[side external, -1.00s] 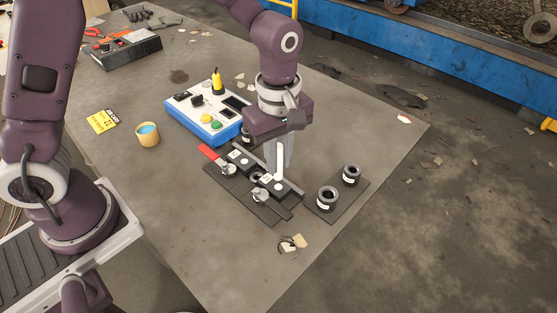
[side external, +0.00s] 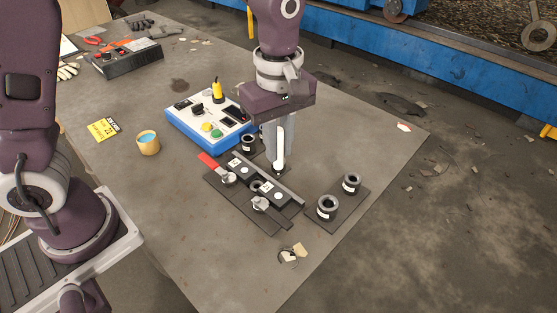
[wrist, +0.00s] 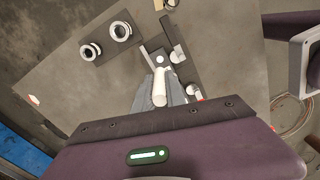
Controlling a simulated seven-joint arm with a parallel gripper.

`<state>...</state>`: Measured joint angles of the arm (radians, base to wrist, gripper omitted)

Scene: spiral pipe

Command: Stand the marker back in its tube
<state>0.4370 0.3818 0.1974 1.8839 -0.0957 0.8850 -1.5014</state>
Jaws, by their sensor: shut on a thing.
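My gripper (side external: 274,146) is shut on the marker (side external: 281,148), a white pen with a dark tip pointing down. The marker is roughly upright above the table, beside the clamp fixture. In the wrist view the white marker (wrist: 160,88) lies between the fingers. A short black cup (side external: 248,145) stands left of the gripper near the blue control box. I cannot tell which of these, if any, is the marker's tube.
The clamp fixture (side external: 243,191) with a red-handled lever lies just in front of the gripper. The blue control box (side external: 208,120) with a yellow knob stands behind it. The front table is mostly bare.

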